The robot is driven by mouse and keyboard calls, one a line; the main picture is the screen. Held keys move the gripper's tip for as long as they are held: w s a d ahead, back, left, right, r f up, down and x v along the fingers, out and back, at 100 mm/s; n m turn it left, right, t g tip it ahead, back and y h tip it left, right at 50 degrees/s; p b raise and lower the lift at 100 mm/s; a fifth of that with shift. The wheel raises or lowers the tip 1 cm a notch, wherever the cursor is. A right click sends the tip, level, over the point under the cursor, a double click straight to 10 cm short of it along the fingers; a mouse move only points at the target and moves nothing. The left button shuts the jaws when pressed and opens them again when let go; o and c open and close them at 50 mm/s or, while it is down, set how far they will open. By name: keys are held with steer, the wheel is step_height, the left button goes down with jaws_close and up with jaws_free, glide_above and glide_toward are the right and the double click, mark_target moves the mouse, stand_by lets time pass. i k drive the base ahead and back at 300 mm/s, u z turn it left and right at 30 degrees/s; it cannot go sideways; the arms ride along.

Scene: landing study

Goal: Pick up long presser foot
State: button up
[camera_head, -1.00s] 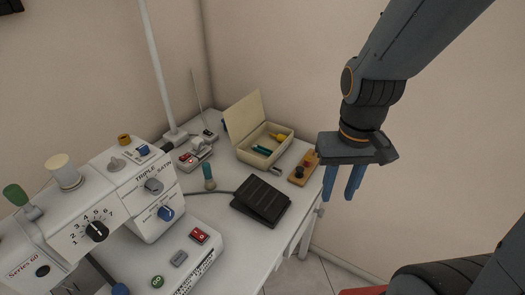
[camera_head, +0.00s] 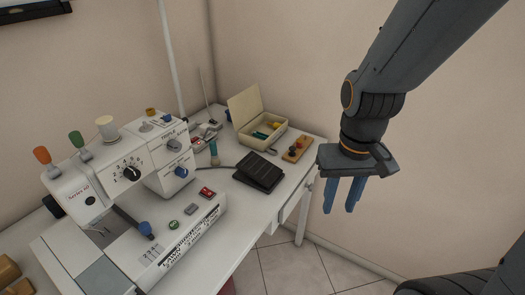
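My gripper (camera_head: 343,195) hangs in the air to the right of the table's far right end, its blue fingers pointing down. The fingers stand apart with nothing between them, so it is open and empty. I cannot make out a long presser foot for certain. Small parts lie by the open cream box (camera_head: 247,133) and on a small wooden block (camera_head: 296,150), too small to name. The sewing machine (camera_head: 128,170) stands on the left, and its needle area is too small to read.
A white table (camera_head: 240,222) runs along the wall. A black foot pedal (camera_head: 259,172) lies near its right edge, with a green thread spool (camera_head: 214,152) left of it. A pale pole (camera_head: 172,60) rises behind. Tiled floor (camera_head: 300,268) is open in front.

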mark_target(264, 137)
steer(key=z, duration=0.35)
steer(key=i, duration=0.95)
steer(key=u, duration=0.65)
